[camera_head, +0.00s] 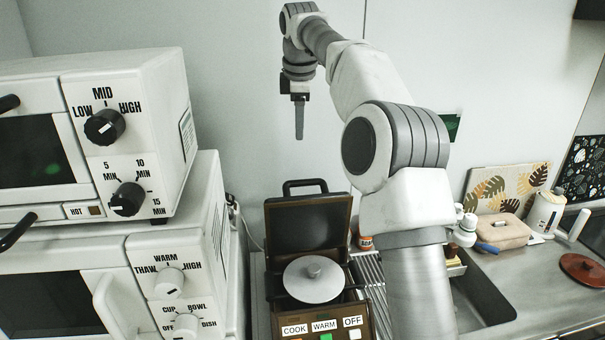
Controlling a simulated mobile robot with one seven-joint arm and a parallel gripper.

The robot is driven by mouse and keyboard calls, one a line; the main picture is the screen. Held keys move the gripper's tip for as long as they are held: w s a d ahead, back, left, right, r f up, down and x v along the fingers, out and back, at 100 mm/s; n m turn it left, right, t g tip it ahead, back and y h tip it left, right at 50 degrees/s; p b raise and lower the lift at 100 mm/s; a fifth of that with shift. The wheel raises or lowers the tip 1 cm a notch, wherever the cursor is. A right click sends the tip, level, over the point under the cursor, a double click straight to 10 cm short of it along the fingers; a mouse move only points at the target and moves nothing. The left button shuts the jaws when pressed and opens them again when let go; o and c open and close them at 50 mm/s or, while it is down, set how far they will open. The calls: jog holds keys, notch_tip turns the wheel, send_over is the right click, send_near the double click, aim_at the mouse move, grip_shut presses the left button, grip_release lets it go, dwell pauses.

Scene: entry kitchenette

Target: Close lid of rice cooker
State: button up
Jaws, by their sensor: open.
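The rice cooker (361,315) is dark brown and stands on the counter at lower centre, with COOK, WARM and OFF labels on its front. Its outer lid (308,222) is up, hinged at the back, with a black handle (305,185) on its top edge. A round pale inner cover (313,280) with a knob sits in the cooker's opening. My gripper (299,137) is open and empty, seen nearly edge-on. It hangs pointing down in front of the wall, above the raised lid and apart from it.
Two stacked white ovens (150,135) stand close on the left. A metal sink (487,300) is on the right, with a drying rack (372,285) beside the cooker. Farther right are a beige pouch (502,230), a white kettle (545,213) and a reddish lid (585,268).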

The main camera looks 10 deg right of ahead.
jog(key=w+d+f+n, duration=0.1)
jog(key=w+d+f, duration=0.1)
jog(key=w+f, duration=0.1)
jog(key=b, duration=0.3)
send_near(304, 182)
jog(key=shift+n, duration=0.3)
jog(key=x, duration=0.8)
jog(key=shift+w+d+f, duration=0.15)
jog(key=shift+w+f, duration=0.05)
jog(key=shift+w, duration=0.1)
grip_shut()
dwell(0.6)
